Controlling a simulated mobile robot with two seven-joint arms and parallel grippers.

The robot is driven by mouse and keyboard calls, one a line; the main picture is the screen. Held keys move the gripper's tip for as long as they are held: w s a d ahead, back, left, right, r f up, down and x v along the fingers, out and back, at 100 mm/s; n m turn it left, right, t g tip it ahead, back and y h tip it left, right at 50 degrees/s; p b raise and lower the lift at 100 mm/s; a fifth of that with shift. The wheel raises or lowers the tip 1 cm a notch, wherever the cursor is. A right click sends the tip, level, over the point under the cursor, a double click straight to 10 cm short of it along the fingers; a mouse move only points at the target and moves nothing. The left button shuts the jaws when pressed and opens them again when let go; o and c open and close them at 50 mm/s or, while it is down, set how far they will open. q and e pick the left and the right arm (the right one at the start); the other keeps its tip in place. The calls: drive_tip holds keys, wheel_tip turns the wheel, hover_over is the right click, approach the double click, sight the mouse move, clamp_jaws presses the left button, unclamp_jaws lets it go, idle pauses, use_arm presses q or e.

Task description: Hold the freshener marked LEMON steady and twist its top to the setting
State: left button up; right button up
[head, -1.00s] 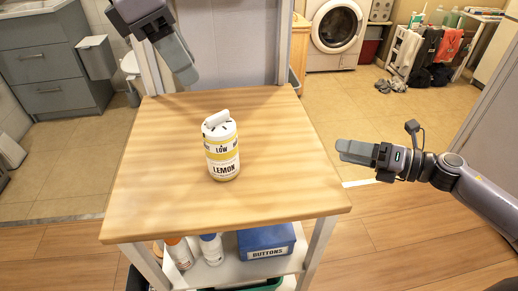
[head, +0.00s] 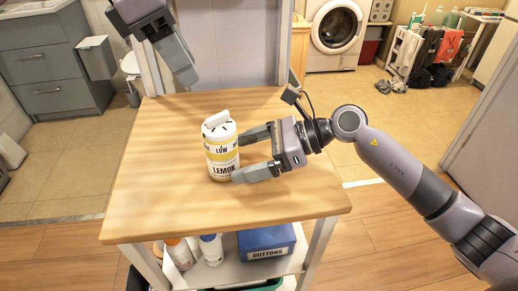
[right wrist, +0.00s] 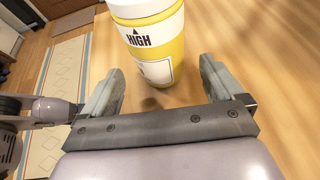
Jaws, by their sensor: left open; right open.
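The freshener marked LEMON (head: 221,160) stands upright on the wooden tabletop. It is white and yellow with a white top (head: 218,124), and LOW shows on its band toward the head camera. In the right wrist view the freshener (right wrist: 152,45) shows HIGH on its other side. My right gripper (head: 240,157) is open at the freshener's right side, its fingers reaching toward the body; from the wrist the freshener stands ahead of the fingertips, not between them. My left gripper (head: 188,78) is open above the table's back left edge, apart from the freshener.
The small wooden table (head: 150,205) is otherwise clear on top. Its lower shelf holds spray bottles (head: 181,252) and a blue box marked BUTTONS (head: 266,242). A washer (head: 335,25) and a cluttered rack stand at the back right. Grey cabinets (head: 50,65) are at the left.

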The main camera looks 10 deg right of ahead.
sight(225, 162)
drive_tip(key=x, duration=0.5)
drive_tip(key=c, duration=1.1)
